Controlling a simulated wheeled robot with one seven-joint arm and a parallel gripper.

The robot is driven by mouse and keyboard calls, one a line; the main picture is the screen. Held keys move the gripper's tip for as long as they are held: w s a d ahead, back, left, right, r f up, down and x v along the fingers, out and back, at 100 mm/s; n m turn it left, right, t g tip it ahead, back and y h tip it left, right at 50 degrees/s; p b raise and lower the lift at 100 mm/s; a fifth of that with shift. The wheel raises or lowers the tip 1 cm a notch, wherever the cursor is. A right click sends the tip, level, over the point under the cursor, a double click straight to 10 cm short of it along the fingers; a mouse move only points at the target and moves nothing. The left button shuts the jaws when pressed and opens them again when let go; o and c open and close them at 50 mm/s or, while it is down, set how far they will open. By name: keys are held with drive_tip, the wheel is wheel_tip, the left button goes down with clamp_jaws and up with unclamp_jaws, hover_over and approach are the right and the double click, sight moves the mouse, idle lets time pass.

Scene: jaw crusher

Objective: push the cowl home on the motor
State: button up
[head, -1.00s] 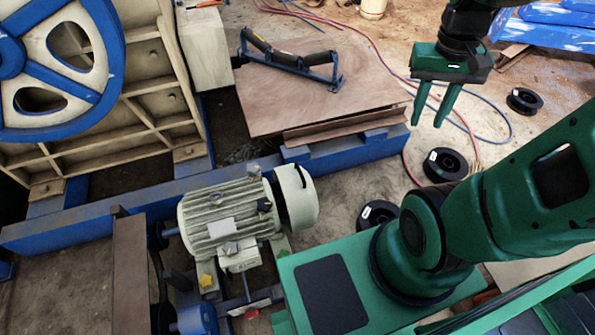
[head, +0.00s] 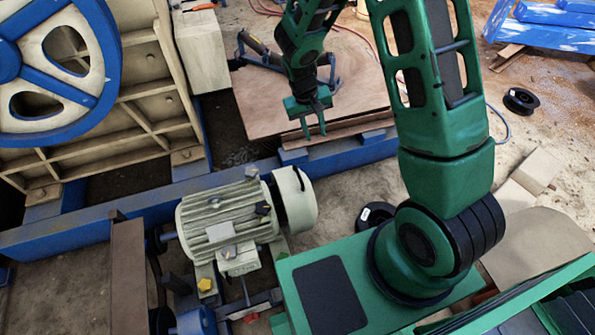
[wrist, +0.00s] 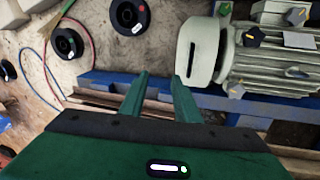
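The pale grey-green finned motor (head: 222,222) sits on the blue frame in the head view. Its cowl (head: 298,198), a pale round cap, is at the motor's right end, with a dark gap between cowl and motor body. In the wrist view the cowl (wrist: 200,45) stands upper centre with a dark slot in its side, and the motor (wrist: 275,65) lies to its right. My gripper (head: 316,135) is above and behind the cowl in the head view, apart from it. Its two fingers (wrist: 160,78) are spread with nothing between them.
A blue beam (head: 180,195) runs behind the motor. A brown plate (head: 255,105) carrying a roller frame lies beyond it. The large blue-rimmed wheel (head: 105,60) stands at left. Black spools (wrist: 68,42) and hoses lie on the floor. Open floor shows right of the cowl.

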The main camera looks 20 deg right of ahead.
drive_tip(key=n, duration=0.1)
approach(298, 175)
drive_tip(key=x, duration=0.7)
drive_tip(key=shift+d+f, duration=0.2)
drive_tip(key=shift+f, duration=0.1)
drive_tip(key=shift+c, duration=0.2)
clamp_jaws()
drive_tip(key=shift+a, duration=0.1)
